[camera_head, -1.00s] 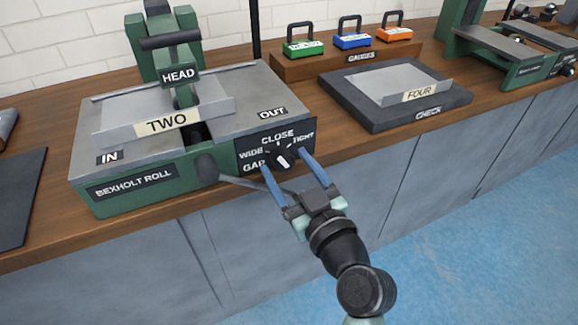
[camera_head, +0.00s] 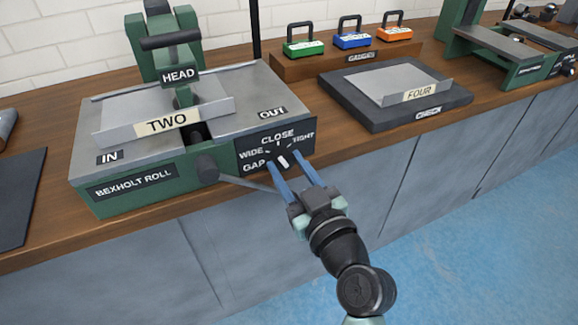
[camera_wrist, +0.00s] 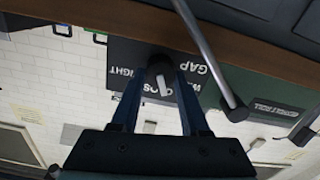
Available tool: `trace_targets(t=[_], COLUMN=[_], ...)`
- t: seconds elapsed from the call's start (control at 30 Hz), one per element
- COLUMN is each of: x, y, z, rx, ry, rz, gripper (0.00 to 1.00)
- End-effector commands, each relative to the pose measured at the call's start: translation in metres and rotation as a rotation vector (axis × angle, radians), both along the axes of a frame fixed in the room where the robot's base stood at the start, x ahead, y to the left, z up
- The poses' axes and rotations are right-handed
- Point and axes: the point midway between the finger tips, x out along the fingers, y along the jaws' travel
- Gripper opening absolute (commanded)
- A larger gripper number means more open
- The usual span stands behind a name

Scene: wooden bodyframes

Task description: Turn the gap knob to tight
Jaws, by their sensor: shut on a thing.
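The gap knob (camera_head: 283,162) is a dark round knob with a white pointer mark, on the black front panel (camera_head: 263,143) of the green roll machine marked BEXHOLT ROLL. The panel reads WIDE, CLOSE and TIGHT from left to right. The mark leans up and left, about at CLOSE or a little toward WIDE. My gripper (camera_head: 284,158) is shut on the knob, with one blue finger on each side. In the upside-down wrist view, the knob (camera_wrist: 160,68) sits between the fingertips, which hide parts of the lettering.
A sheet marked TWO (camera_head: 168,122) lies on the machine. A dark CHECK plate (camera_head: 375,117) stands to the right. The floor in front is clear.

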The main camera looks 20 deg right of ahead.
Motion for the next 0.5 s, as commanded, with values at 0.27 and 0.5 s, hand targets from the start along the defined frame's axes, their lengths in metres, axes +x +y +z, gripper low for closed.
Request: trace_targets(t=[0.27, 0.5], x=[-0.0003, -0.0003], y=[-0.0010, -0.0018], z=[0.0003, 0.0009], rx=[0.160, 0.381], ry=[0.006, 0.014], rz=[0.000, 0.000], gripper=[0.00, 0.00])
